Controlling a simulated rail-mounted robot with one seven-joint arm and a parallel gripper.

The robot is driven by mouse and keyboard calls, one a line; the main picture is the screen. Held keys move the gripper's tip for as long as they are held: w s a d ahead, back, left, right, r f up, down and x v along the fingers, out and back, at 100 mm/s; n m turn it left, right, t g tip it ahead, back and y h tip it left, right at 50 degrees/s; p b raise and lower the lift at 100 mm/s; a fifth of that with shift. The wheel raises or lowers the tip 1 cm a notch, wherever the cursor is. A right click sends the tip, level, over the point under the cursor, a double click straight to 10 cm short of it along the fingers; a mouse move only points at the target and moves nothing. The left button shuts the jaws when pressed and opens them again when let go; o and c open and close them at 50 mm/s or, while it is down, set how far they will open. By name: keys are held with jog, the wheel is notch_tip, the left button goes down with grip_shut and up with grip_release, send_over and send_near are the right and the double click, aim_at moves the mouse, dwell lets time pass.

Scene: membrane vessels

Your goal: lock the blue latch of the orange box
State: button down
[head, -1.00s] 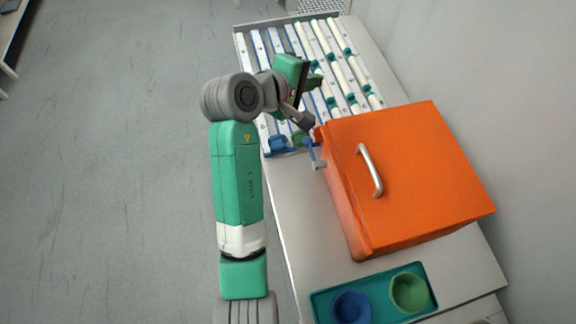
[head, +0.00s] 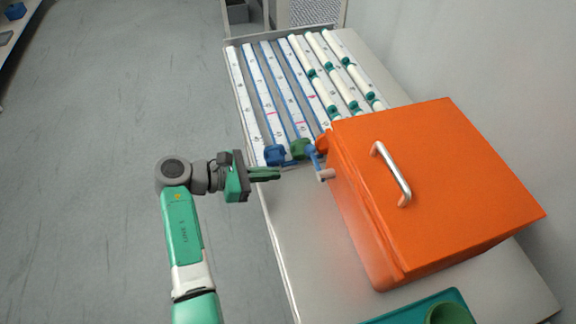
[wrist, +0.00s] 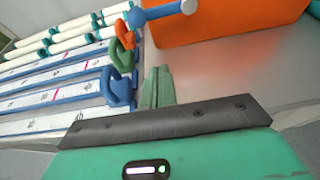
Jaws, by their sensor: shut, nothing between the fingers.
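The orange box (head: 430,190) stands closed on the table, with a silver handle (head: 391,174) on its lid. Its blue latch (head: 316,160) is a small lever on the box's left side, near the far corner, with a pale knob (head: 326,175). In the wrist view the latch (wrist: 162,11) shows at the top, in front of the orange box (wrist: 220,25). My gripper (head: 279,174) is shut and empty, pointing right over the table's left edge. It is left of the latch and apart from it. In the wrist view its fingertips (wrist: 160,72) are below the latch.
A blue clip (head: 275,155), a green clip (head: 300,149) and an orange one (wrist: 124,35) sit at the near ends of the vessel rows, close to my fingers. A teal tray (head: 420,308) with a green bowl (head: 450,314) is in front. The table's left front strip is clear.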

aim_at(315, 162)
jog(key=b+x, duration=0.1)
jog(key=x, duration=0.3)
jog(key=b+x, duration=0.2)
jog(key=x, duration=0.3)
jog(key=shift+d+f, duration=0.1)
jog(key=shift+f, duration=0.2)
notch_tip(315, 162, up, 4)
jog(key=shift+f+b, duration=0.15)
jog(key=shift+b, duration=0.15)
jog(key=shift+r, duration=0.4)
jog(key=shift+r+t+p, duration=0.25)
jog(key=shift+t+p, duration=0.05)
jog(key=shift+p, duration=0.75)
